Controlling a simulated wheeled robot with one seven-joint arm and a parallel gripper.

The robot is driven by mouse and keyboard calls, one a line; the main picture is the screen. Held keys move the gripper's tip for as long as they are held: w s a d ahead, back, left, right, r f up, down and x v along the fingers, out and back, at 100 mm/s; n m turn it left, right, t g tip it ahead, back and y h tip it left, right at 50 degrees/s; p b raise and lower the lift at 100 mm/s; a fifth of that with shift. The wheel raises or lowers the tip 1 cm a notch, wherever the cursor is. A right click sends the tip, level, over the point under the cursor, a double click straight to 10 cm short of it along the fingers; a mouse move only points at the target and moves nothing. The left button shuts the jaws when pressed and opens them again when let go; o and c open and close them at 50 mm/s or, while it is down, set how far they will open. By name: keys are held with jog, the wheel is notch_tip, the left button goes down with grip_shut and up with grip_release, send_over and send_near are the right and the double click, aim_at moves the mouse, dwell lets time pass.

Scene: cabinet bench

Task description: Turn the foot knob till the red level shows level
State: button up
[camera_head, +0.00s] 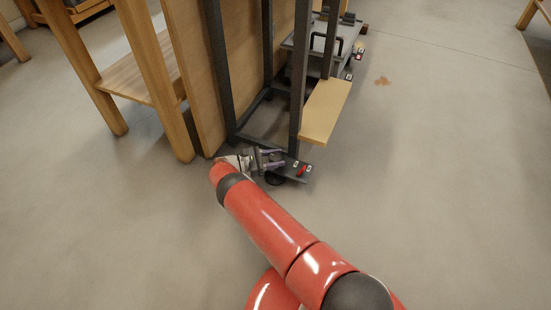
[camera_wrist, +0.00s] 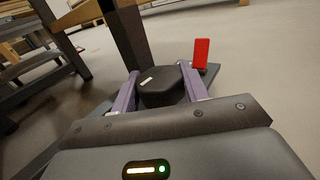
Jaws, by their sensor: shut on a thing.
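The foot knob (camera_wrist: 163,88) is a dark, faceted knob with a small white mark on top. In the wrist view it sits between the two purple fingers of my gripper (camera_wrist: 160,92), which is shut on it. In the head view my gripper (camera_head: 270,159) is low at the foot of the dark metal frame, and the dark knob (camera_head: 275,180) shows partly below it. The red level (camera_head: 301,170) lies on the foot plate between pale marks, looking slanted there. It also shows in the wrist view (camera_wrist: 201,53) as a red block behind the right finger.
The dark frame (camera_head: 298,105) rises beside the knob, with a pale wooden board (camera_head: 325,110) on its right side. A wooden bench (camera_head: 140,75) stands close on the left. Similar feet with red levels show farther back. The floor to the right is mostly clear.

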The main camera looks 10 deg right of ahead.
jog(key=shift+m+g, duration=0.5)
jog(key=shift+g, duration=0.3)
jog(key=o, duration=1)
jog(key=shift+c, duration=0.2)
